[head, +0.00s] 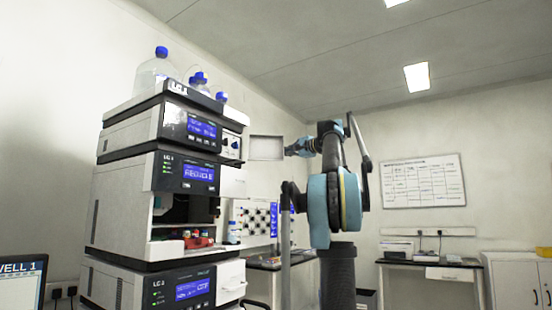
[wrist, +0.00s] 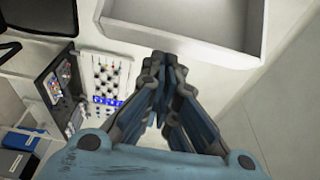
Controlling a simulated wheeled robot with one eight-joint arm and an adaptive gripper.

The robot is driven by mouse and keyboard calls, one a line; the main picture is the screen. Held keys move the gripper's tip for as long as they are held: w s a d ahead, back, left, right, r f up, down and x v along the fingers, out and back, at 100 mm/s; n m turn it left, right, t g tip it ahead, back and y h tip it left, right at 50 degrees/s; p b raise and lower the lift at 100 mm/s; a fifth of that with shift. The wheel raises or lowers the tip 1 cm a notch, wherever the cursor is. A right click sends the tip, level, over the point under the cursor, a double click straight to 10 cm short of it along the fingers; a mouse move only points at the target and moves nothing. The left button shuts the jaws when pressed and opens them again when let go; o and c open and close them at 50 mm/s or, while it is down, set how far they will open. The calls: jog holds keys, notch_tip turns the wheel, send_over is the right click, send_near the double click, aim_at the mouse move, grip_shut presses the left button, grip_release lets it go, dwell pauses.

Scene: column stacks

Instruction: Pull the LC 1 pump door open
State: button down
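The LC 1 pump (head: 185,125) is the top module of the stack at the left in the head view, with a lit blue display. Its right bay, with dark knobs, is uncovered. A white, shallow, rimmed panel, which looks like the pump door (head: 266,147), stands out to the right of that bay. It fills the top of the wrist view (wrist: 185,28) with its hollow side showing. My gripper (head: 288,151) is at the panel's right edge. In the wrist view my gripper's fingers (wrist: 165,65) are together beside the panel's rim; I cannot tell whether they touch it.
More modules stand below the pump, the lowest (head: 190,290) with a white front at its right. Bottles with blue caps (head: 158,70) stand on top. A bench with a patterned panel (head: 256,218) is behind. Open room lies to the right of my arm.

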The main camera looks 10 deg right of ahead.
jog(key=shift+s+a, duration=0.2)
jog(key=shift+s, duration=0.5)
